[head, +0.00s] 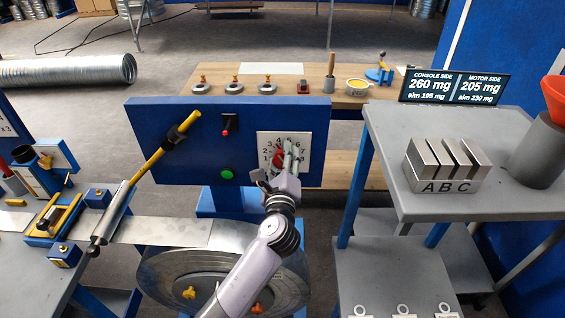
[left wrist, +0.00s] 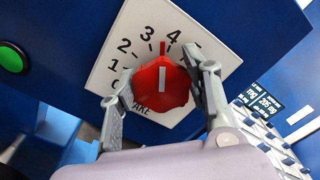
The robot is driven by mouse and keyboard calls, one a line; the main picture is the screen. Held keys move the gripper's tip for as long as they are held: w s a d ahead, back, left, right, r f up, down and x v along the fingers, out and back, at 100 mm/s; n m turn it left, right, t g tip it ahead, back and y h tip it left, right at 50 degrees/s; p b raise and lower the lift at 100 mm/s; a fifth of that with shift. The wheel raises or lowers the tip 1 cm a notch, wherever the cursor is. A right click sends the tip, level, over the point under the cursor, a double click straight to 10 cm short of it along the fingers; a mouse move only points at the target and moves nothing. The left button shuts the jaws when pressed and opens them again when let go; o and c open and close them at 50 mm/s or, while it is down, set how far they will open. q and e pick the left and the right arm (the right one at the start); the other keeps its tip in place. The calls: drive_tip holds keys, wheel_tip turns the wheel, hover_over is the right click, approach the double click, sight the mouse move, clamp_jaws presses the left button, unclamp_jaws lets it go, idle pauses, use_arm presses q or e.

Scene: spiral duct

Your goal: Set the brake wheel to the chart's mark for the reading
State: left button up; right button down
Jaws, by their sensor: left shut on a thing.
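The brake wheel (head: 278,157) is a red knob on a white numbered dial plate (head: 305,140) on the blue console front. In the left wrist view the red wheel (left wrist: 160,84) has a white line, and its red pointer is close to the 4. The 5 is partly covered by a finger. My left gripper (head: 287,162) is shut on the wheel, one finger on each side, as the left wrist view (left wrist: 163,88) shows. The display (head: 455,86) reads console side 260 mg, alm 195 mg, and motor side 205 mg, alm 230 mg. My right gripper is not in view.
Left of the dial are a green button (head: 227,174), a red-tipped switch (head: 226,132) and a yellow-handled lever (head: 160,150). Below is a metal strip coil (head: 165,270). At right, a grey cart (head: 400,135) holds lettered blocks (head: 445,168). A wooden bench (head: 330,88) stands behind.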

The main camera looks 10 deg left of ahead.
use_arm(q)
drive_tip(key=shift+f+n+b, duration=0.1)
drive_tip(key=shift+n+b, duration=0.3)
drive_tip(key=shift+n, duration=0.7)
drive_tip(key=o, duration=1.2)
drive_tip(key=s, duration=0.4)
drive_tip(key=s+d, duration=0.1)
drive_tip(key=s, duration=0.3)
drive_tip(key=s+d, duration=0.1)
drive_tip(key=s, duration=0.2)
drive_tip(key=shift+s+d, duration=0.15)
drive_tip(key=shift+s, duration=0.25)
